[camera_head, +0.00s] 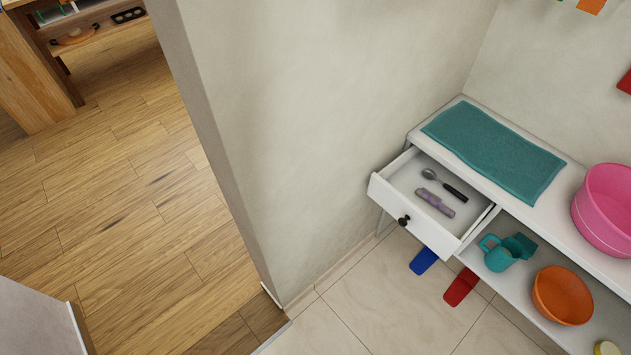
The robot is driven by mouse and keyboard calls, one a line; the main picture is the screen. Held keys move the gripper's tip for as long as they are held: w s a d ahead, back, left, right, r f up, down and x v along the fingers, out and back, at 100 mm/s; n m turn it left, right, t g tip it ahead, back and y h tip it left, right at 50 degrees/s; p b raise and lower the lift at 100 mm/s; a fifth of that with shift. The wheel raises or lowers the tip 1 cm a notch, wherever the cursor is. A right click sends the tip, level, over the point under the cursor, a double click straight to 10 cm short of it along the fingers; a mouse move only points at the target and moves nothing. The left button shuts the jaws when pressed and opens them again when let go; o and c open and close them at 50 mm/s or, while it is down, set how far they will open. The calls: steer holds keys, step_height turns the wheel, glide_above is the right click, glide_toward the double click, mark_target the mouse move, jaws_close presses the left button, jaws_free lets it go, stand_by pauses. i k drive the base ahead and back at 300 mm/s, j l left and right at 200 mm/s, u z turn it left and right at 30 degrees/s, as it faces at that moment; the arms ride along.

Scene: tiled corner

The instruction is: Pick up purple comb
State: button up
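The purple comb (435,202) lies flat in the open white drawer (392,200) of the white bench on the right. It lies at a slant, near the drawer's front. A spoon-shaped utensil with a dark handle (454,193) lies just behind it, close and roughly parallel. The drawer has a dark round knob (404,220) on its front. My gripper is not in view.
A teal towel (493,150) lies on the bench top, beside a pink tub (607,210). The lower shelf holds a teal jug (498,256) and an orange bowl (561,295). Blue (424,261) and red (460,287) slippers lie below. A wall end (235,130) stands left of the drawer.

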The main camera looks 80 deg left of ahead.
mark_target(432, 201)
steer(key=u, duration=1.75)
steer(key=z, duration=4.5)
steer(key=j+z, duration=0.3)
steer(key=z, duration=0.2)
steer(key=k+j+z, duration=0.2)
steer(key=z, duration=0.25)
steer(key=k+j+z, duration=0.15)
steer(key=z, duration=0.35)
steer(key=k+j+z, duration=0.2)
steer(key=z, duration=0.3)
steer(key=k+j+z, duration=0.15)
steer(key=z, duration=0.3)
steer(key=k+z, duration=0.25)
steer(key=z, duration=0.25)
steer(key=k+l+z, duration=0.1)
steer(key=z, duration=0.4)
steer(key=k+l+z, duration=0.2)
steer(key=z, duration=0.25)
steer(key=k+l+z, duration=0.1)
steer(key=z, duration=0.25)
steer(key=k+l+z, duration=0.15)
steer(key=z, duration=0.15)
steer(key=k+l+z, duration=0.15)
steer(key=z, duration=0.2)
